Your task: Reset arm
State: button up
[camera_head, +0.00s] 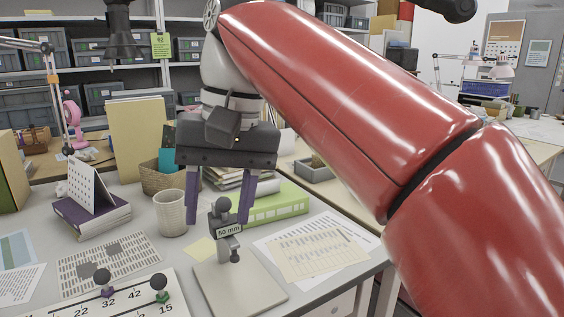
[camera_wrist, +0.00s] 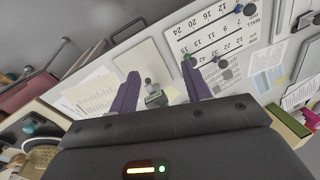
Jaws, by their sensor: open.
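My gripper (camera_head: 218,220) hangs fingers down above the table, its two purple fingers spread wide with nothing held. It also shows open in the wrist view (camera_wrist: 160,72). A dark grey piece with a round knob and a "50 mm" label (camera_head: 228,232) stands upright on a pale square plate (camera_head: 254,292). A white numbered board (camera_head: 128,308) at the front left carries dark knobbed pieces, one with a purple base (camera_head: 103,280) and one green (camera_head: 160,284).
A white cup (camera_head: 171,214) stands left of my gripper, near a wicker basket (camera_head: 158,180). A green box file (camera_head: 280,205) lies behind the plate. Printed sheets (camera_head: 318,250) lie to its right. A purple book (camera_head: 92,218) with a calendar is at left.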

jog(key=s+d+f+m+t+h, duration=0.1)
jog(key=s+d+f+m+t, duration=0.1)
jog(key=d+f, duration=0.9)
jog(key=s+d+f+m+t+h, duration=0.1)
jog(key=s+d+f+t, duration=0.2)
jog(key=d+f, duration=0.9)
notch_tip(320, 180, down, 2)
jog(key=shift+s+f+m+t, duration=0.2)
jog(key=shift+s+m+t, duration=0.1)
jog(key=shift+m+t, duration=0.15)
jog(key=shift+c, duration=0.3)
